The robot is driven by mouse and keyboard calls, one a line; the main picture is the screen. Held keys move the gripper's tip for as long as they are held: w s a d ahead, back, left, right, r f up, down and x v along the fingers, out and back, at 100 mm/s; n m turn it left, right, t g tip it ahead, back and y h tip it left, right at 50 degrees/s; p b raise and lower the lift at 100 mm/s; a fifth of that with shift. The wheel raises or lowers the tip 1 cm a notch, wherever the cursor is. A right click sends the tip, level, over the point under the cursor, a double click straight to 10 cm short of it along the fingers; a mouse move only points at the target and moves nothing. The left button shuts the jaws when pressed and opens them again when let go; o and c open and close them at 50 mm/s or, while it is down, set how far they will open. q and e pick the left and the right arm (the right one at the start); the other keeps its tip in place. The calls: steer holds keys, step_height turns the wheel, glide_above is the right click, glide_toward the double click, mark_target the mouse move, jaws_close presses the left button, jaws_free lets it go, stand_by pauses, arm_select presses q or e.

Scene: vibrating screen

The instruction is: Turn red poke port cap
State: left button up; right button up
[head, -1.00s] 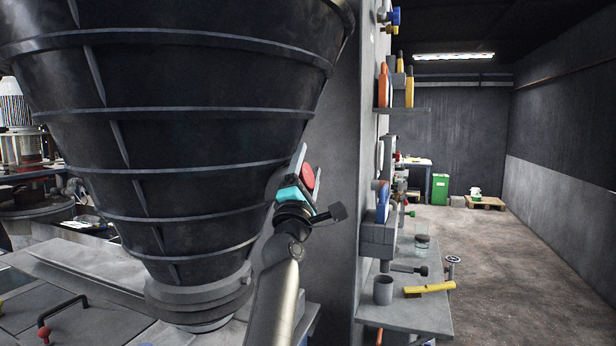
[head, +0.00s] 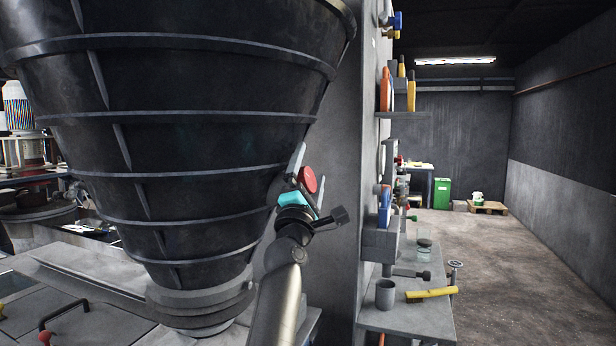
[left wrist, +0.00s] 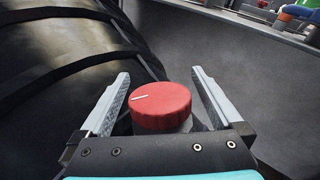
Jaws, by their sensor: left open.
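The red poke port cap (head: 307,179) is a round knob with ribbed sides, beside the lower part of the large black cone. In the left wrist view the red cap (left wrist: 161,107) has a short white line on its top, toward the left. My left gripper (head: 307,168) is at the cap, its fingers open. In the left wrist view one finger of my left gripper (left wrist: 160,88) stands on each side of the cap, with a visible gap on both sides. The lower part of the cap's mount is partly hidden by the gripper body. My right gripper is not in view.
The ribbed black cone (head: 190,150) fills the left, close to my left arm. A grey pillar (head: 340,230) stands just right of the gripper. A shelf (head: 400,322) with a grey cup (head: 385,294) and a yellow-handled tool (head: 430,293) is at lower right. Open floor lies beyond.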

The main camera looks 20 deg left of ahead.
arm_select(q)
steer(key=v, duration=1.5)
steer(key=shift+f, duration=0.1)
